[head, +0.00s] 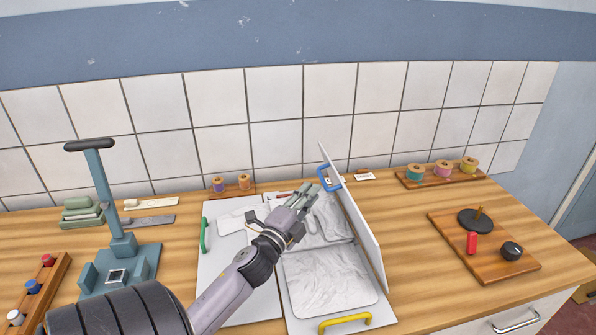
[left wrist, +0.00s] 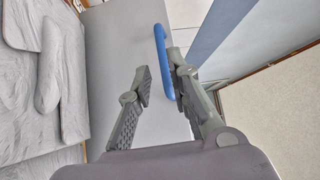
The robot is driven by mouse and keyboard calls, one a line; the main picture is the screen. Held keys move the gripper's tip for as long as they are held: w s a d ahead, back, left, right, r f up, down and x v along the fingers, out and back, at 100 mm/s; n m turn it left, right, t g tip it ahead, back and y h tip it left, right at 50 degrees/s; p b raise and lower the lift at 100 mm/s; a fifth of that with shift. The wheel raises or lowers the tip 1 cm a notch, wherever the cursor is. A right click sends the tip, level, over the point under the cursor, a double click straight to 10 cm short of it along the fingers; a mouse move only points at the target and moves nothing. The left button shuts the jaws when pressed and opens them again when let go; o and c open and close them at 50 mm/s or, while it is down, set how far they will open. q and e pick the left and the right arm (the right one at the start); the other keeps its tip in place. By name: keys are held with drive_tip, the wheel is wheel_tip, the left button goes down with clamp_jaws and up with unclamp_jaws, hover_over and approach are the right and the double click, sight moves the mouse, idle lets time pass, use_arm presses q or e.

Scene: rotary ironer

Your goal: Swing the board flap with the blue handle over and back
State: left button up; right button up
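The board flap (head: 362,225) stands up steeply, near upright, along the right side of the white board (head: 305,318). Its blue handle (head: 323,184) is at its far upper end. My left gripper (head: 312,193) is beside the handle, just left of it. In the left wrist view my left gripper (left wrist: 160,72) is open, and the blue handle (left wrist: 161,45) lies close to the right finger. Whether they touch I cannot tell. The flap's grey face (left wrist: 112,45) fills the middle of that view. My right gripper is not in view.
A yellow handle (head: 345,323) and a green handle (head: 204,235) sit on the board's edges. Crumpled grey cloth (head: 330,280) lies in it. A teal stand (head: 105,200) is at left. Thread spools (head: 442,170) and a wooden board with knobs (head: 485,258) are at right.

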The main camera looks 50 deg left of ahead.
use_arm(q)
drive_tip(key=v, duration=0.6)
idle(0.4)
